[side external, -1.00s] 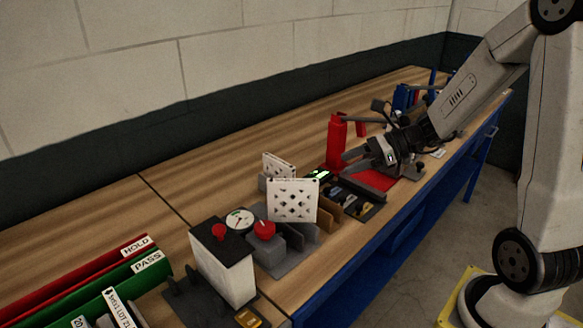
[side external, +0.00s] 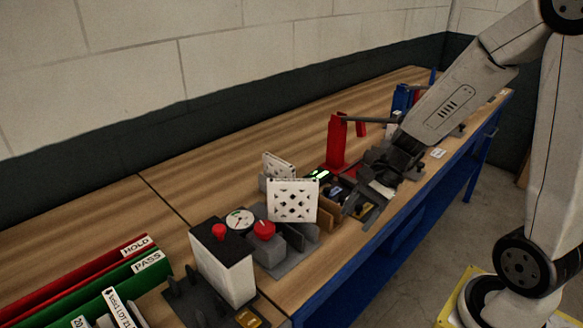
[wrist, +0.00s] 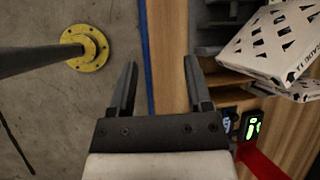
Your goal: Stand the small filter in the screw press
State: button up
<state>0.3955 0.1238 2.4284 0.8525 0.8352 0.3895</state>
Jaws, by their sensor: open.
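My gripper (side external: 362,208) is open and empty at the bench's front edge, just right of the white perforated panels. In the wrist view its two fingers (wrist: 160,68) are apart, with only the bench edge and floor between them. A large white filter panel (side external: 292,200) stands upright in a dark holder. A second, smaller-looking white panel (side external: 278,165) stands behind it. Both show at the right in the wrist view, the large one (wrist: 272,42) over the other (wrist: 298,90). I cannot tell which is the small filter. A red post with a grey arm (side external: 337,142) may be the press.
A gauge (side external: 239,219) and a red knob (side external: 263,230) sit left of the panels, beside a white box with a black top (side external: 225,265). Red and green labelled bins (side external: 125,275) are at far left. The back of the bench (side external: 220,165) is clear.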

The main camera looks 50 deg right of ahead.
jog(key=n+h, duration=0.2)
jog(key=n, duration=0.3)
jog(key=a+f+n+h, duration=0.1)
jog(key=n+h, duration=0.1)
jog(key=n, duration=0.4)
jog(key=s+f+n+h, duration=0.1)
jog(key=n+h, duration=0.1)
jog(key=n, duration=0.3)
jog(key=shift+a+n, duration=0.25)
jog(key=shift+n, duration=0.05)
jog(key=shift+f, duration=0.1)
jog(key=shift+o, duration=0.4)
